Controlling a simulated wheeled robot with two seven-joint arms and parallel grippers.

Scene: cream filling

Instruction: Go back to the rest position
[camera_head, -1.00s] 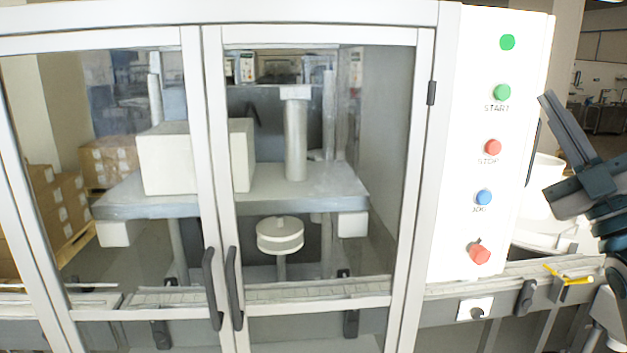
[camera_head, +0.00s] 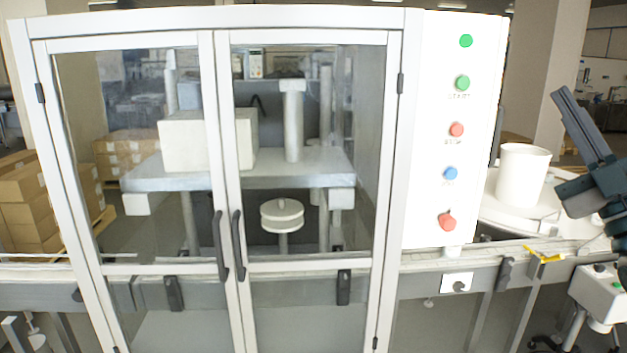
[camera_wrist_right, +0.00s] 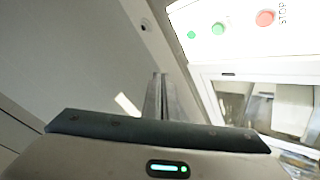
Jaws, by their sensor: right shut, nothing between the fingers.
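My right gripper (camera_head: 562,95) is at the right edge of the head view, raised and pointing up and to the left. It is shut and empty, apart from the machine's control panel (camera_head: 452,130). In the right wrist view its shut fingers (camera_wrist_right: 160,92) stand out beyond the dark gripper body, with nothing between them. My left gripper is not in view.
A white-framed machine cabinet with two closed glass doors (camera_head: 228,240) fills the middle. The panel carries green, red and blue buttons. A white bucket (camera_head: 522,175) stands on a round table at right. Cardboard boxes (camera_head: 30,205) are stacked at left.

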